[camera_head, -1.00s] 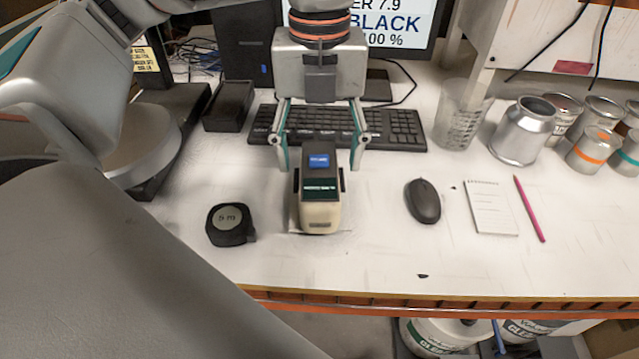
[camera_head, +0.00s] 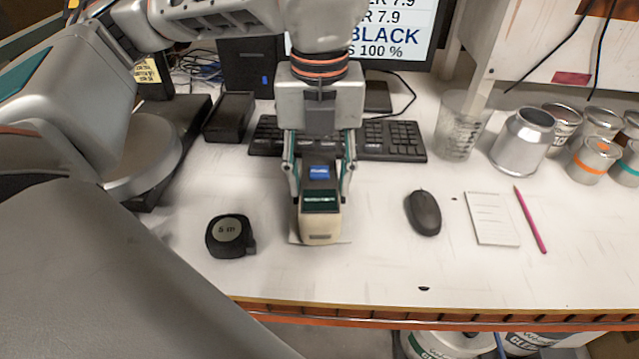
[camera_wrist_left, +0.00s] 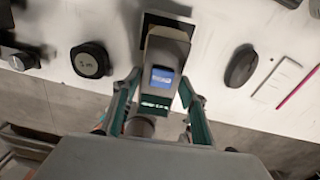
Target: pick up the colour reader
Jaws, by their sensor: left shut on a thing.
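The colour reader (camera_head: 321,222) is a cream and dark handheld device with a small blue screen, standing on the white bench top in front of the keyboard. My left gripper (camera_head: 320,196) reaches down over it, with one finger against each side, shut on it. In the left wrist view the reader (camera_wrist_left: 163,75) shows its blue screen, and the fingers of my left gripper (camera_wrist_left: 160,100) lie on either side of it. A pale flat piece shows under its base; I cannot tell whether the reader is clear of it. My right gripper is not in view.
A black tape measure (camera_head: 230,236) lies to the left of the reader and a black mouse (camera_head: 423,213) to the right. A notepad (camera_head: 491,218) and a pink pencil (camera_head: 530,219) lie farther right. The keyboard (camera_head: 395,140) is behind. The bench's front edge (camera_head: 420,309) is near.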

